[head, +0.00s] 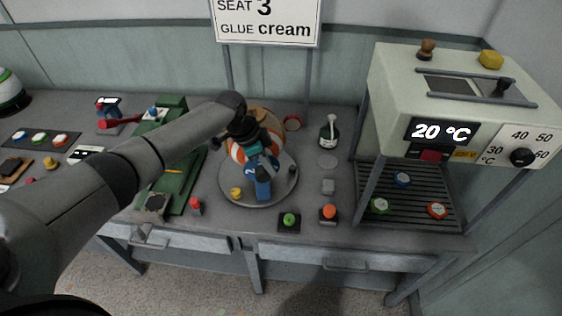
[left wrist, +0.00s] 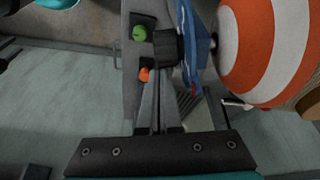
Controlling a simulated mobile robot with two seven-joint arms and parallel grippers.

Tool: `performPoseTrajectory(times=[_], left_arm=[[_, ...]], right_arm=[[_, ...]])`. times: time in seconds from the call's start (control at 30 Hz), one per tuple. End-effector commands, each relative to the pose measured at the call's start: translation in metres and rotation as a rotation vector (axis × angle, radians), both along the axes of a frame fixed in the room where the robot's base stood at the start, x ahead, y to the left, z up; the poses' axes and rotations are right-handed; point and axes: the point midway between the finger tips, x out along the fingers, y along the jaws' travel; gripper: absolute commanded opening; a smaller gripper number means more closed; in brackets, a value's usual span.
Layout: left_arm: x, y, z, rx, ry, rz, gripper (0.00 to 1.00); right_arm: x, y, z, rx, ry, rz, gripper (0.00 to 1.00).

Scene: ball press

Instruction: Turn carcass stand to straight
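The carcass stand is a round grey turntable (head: 232,190) in the middle of the bench, with a yellow knob (head: 236,193) on its front left rim. It bears an orange-and-white striped ball (head: 236,152) and an upright blue part (head: 263,188). My left gripper (head: 262,165) is over the stand, at the blue part and right of the ball's visible side. In the left wrist view the fingers (left wrist: 160,100) run close together up to a dark block (left wrist: 168,47) beside the blue part (left wrist: 196,45); their grip is unclear. The striped ball (left wrist: 268,45) is close on the right. My right gripper is not in view.
A green press (head: 178,180) stands left of the stand. Green (head: 289,219) and orange (head: 329,212) buttons are in front of it. A heater box (head: 460,95) reading 20 °C stands over a slatted rack (head: 405,200) at right. A white bottle (head: 329,132) stands behind.

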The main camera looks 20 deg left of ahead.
Motion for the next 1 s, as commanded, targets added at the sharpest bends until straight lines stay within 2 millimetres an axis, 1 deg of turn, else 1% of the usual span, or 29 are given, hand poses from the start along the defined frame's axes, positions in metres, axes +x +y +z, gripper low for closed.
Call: performPoseTrajectory(times=[0.03, 0.23, 0.4, 0.6, 1.0], left_arm=[[-0.004, 0.007, -0.001, 0.002, 0.001, -0.036, 0.0], [-0.016, 0.024, -0.001, 0.0, 0.001, -0.171, 0.0], [-0.022, 0.035, 0.0, 0.001, 0.0, -0.179, 0.0], [-0.025, 0.042, 0.0, 0.001, -0.001, -0.178, 0.0], [-0.025, 0.043, 0.0, 0.001, -0.002, -0.177, 0.0]], right_arm=[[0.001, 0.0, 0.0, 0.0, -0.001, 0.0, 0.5], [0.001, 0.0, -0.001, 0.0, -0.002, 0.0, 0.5], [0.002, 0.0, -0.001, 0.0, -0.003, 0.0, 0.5], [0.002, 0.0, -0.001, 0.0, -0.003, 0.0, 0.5], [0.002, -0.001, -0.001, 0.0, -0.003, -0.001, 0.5]])
